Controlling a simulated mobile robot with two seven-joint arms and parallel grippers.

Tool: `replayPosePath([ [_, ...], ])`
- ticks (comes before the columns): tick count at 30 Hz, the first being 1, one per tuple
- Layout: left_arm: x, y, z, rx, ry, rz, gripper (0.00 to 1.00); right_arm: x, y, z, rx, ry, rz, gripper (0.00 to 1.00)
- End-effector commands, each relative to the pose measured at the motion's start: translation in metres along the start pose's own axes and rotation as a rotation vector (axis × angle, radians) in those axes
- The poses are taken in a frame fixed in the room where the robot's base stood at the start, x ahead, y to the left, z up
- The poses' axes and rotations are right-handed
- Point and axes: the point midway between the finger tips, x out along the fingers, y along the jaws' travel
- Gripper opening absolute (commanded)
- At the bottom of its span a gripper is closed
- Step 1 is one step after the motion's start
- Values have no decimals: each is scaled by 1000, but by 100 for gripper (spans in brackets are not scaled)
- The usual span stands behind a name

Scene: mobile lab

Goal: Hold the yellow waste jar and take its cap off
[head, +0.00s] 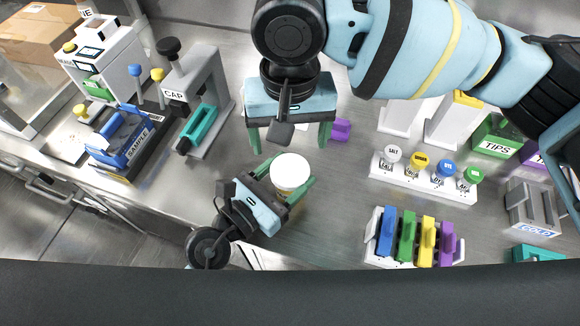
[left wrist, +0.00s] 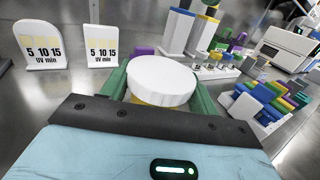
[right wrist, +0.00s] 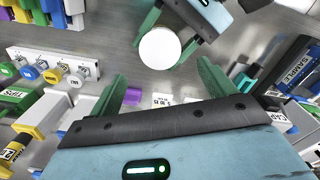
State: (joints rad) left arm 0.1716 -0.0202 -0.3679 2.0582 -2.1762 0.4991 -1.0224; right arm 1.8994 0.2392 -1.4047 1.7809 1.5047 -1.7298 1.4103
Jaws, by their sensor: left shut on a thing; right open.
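The yellow waste jar (head: 286,190) shows mostly as its white cap (head: 290,171), seen from above at the middle of the table. My left gripper (head: 284,186) is shut on the jar, a green finger on each side below the cap. In the left wrist view the white cap (left wrist: 162,78) sits on the jar, with a little yellow (left wrist: 160,101) below it. My right gripper (head: 290,136) is open and empty, just behind the jar and apart from the cap. In the right wrist view the cap (right wrist: 160,48) lies beyond the open fingers (right wrist: 163,85).
A white rack with several capped bottles (head: 425,178) stands to the right. A rack of coloured blocks (head: 414,240) is at front right. A CAP stand (head: 204,95) and a blue SAMPLE holder (head: 122,140) are at left. A purple piece (head: 340,129) lies behind the jar.

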Motion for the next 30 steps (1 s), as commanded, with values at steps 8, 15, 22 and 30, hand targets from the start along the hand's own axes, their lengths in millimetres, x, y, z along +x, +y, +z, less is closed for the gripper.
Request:
replayPosePath([
  [8,0,0,0,0,1,0,0,0,0,0,-258,0,0,82],
  [15,0,0,0,0,1,0,0,0,0,0,-356,0,0,82],
  [22,0,0,0,0,1,0,0,8,0,0,-355,-1,0,82],
  [30,0,0,0,0,1,0,0,45,0,0,-353,-1,1,82],
])
